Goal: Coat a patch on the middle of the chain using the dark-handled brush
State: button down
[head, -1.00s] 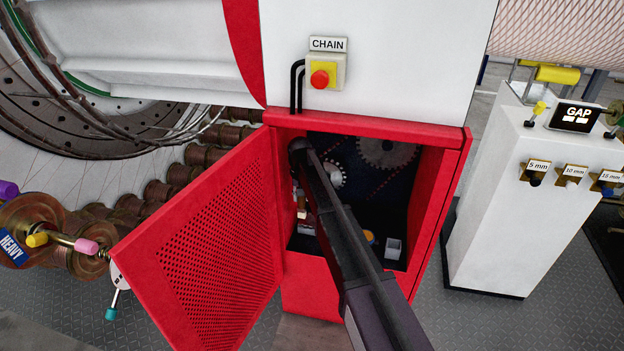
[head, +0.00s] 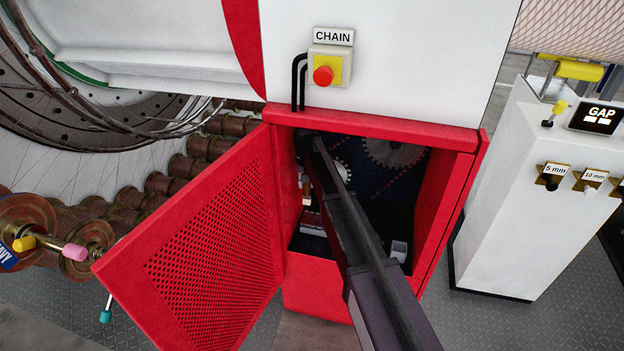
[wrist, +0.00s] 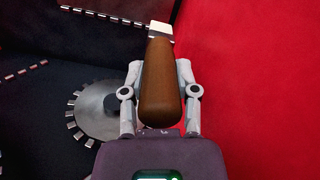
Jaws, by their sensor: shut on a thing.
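My gripper (wrist: 159,72) is shut on a brush (wrist: 160,85) with a brown handle, pale bristles pointing away from me. The brush is upright in the wrist view, beside a red wall. A toothed sprocket (wrist: 98,110) is at left, partly behind the gripper. In the head view my arm reaches into the open red cabinet (head: 375,117). My arm hides most of the gripper there. A larger sprocket (head: 393,152) shows at the back.
The perforated red door (head: 205,245) stands open at left. The red cabinet wall (wrist: 260,80) is close on the right in the wrist view. A small pale cup (head: 398,251) is on the cabinet floor. A CHAIN stop button (head: 323,75) is above.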

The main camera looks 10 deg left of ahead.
jog(key=shift+w+d, duration=0.15)
jog(key=shift+w, duration=0.1)
dwell(0.3)
